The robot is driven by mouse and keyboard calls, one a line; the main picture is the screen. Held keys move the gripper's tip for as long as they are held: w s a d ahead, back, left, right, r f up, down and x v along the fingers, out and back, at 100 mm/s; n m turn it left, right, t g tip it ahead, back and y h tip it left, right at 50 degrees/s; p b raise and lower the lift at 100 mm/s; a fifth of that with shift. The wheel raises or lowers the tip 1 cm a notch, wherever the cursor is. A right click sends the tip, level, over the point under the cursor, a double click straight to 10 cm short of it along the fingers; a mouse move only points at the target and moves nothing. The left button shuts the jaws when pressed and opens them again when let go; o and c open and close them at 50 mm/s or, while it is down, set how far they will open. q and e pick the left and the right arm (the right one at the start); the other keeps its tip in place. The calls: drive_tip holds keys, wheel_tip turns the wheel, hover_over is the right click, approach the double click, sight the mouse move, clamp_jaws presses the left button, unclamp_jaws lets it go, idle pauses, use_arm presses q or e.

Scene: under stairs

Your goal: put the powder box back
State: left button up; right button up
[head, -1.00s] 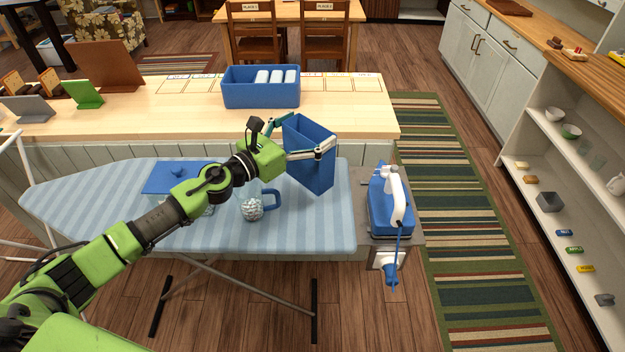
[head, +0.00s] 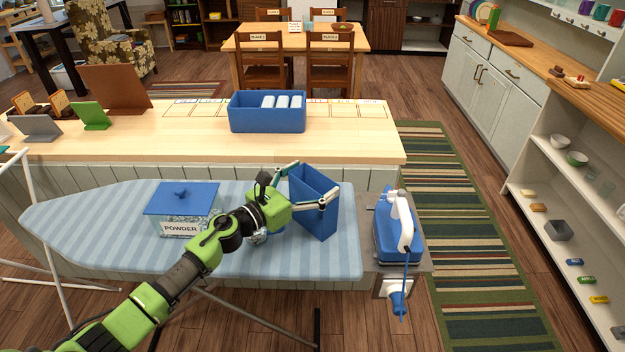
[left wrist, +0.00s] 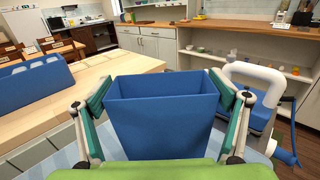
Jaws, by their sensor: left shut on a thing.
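A clear box labelled POWDER (head: 180,228) with a blue lid (head: 182,198) sits on the left part of the striped ironing board (head: 90,222). My left gripper (head: 316,182) is shut on a tall, open-topped blue bin (head: 318,212) over the right part of the board. The bin is roughly upright; I cannot tell whether its base touches the board. In the left wrist view the bin (left wrist: 162,118) fills the space between the fingers and looks empty near its rim. The right gripper is not in view.
A blue and white iron (head: 398,232) rests at the board's right end. Behind it, a wooden counter (head: 350,143) holds a blue tray (head: 268,115) with white items. My arm mostly hides a cup on the board. Shelves (head: 560,205) stand at right.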

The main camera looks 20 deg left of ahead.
use_arm(q)
drive_tip(key=o, duration=1.8)
drive_tip(key=shift+b+v, duration=1.8)
drive_tip(key=shift+v, duration=4.25)
